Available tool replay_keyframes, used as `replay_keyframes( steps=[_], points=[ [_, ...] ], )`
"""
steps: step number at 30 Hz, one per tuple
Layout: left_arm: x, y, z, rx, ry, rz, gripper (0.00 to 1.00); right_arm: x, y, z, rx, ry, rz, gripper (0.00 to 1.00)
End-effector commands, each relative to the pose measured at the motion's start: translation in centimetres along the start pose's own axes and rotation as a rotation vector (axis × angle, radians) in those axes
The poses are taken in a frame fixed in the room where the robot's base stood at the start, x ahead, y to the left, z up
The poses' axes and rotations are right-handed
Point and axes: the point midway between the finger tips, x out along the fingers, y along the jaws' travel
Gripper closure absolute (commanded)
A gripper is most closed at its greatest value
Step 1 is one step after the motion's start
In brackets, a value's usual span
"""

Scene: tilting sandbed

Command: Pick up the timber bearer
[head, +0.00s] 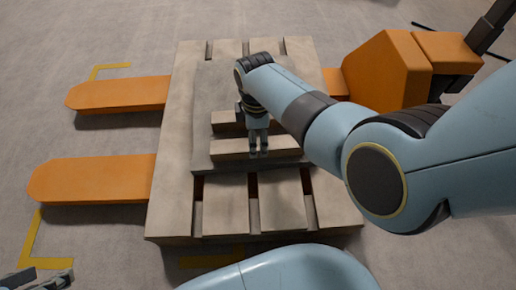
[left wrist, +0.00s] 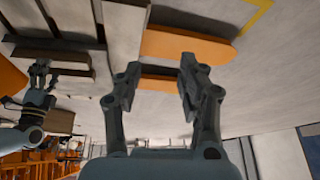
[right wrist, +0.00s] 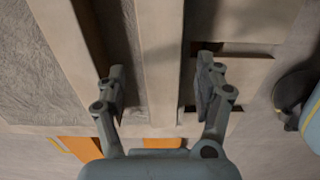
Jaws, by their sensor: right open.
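Two pale timber bearers lie parallel on a grey sheet on the pallet in the head view, a near one (head: 228,149) and a far one (head: 224,122). My right gripper (head: 259,150) points down over the near bearer. In the right wrist view a bearer (right wrist: 157,50) runs between the open fingers of my right gripper (right wrist: 160,92), with gaps showing on both sides. Whether the fingers touch it I cannot tell. My left gripper (left wrist: 158,88) is open and empty, away from the pallet; it shows at the head view's bottom left corner (head: 48,280).
The slatted wooden pallet (head: 173,190) rests across orange forks (head: 95,178) of a pallet truck (head: 385,70), whose body stands on the right. Yellow marks (head: 30,250) lie on the floor. The floor left of the forks is free.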

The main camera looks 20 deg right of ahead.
Motion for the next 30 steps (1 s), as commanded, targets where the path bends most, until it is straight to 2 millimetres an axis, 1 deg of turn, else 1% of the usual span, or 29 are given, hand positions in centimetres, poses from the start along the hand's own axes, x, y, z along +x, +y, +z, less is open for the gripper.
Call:
replay_keyframes(
  steps=[1, 3, 9, 12, 18, 27, 28, 30],
  points=[
    [1.0, 0.0, 0.5, -0.001, 0.021, -0.001, 0.6, 0.9, -0.2, 0.1, 0.0, -0.002, -0.005, 0.3],
    [2.0, 0.0, 0.6, -0.002, 0.071, -0.004, 0.6, 1.5, -0.3, 0.2, 0.001, -0.002, -0.005, 0.3],
    [4.2, 0.1, 0.9, 0.001, 0.211, -0.013, 0.6, 3.0, -0.4, 0.5, 0.001, -0.002, -0.006, 0.3],
    [5.0, 0.1, 1.1, 0.003, 0.277, -0.016, 0.6, 3.8, -0.4, 0.5, 0.001, -0.002, -0.005, 0.3],
    [5.5, 0.2, 1.4, 0.007, 0.367, -0.019, 0.6, 4.5, -0.3, 0.4, 0.001, -0.001, -0.003, 0.3],
    [5.4, 0.2, 1.2, 0.008, 0.387, -0.02, 0.6, 4.5, -0.2, 0.4, 0.001, 0.0, -0.001, 0.3],
    [5.4, 0.2, 1.2, 0.008, 0.387, -0.02, 0.6, 4.5, -0.2, 0.4, 0.001, 0.0, -0.001, 0.32],
    [5.4, 0.2, 1.2, 0.008, 0.387, -0.02, 0.6, 4.5, -0.2, 0.4, 0.001, 0.0, -0.001, 0.42]
  ],
)
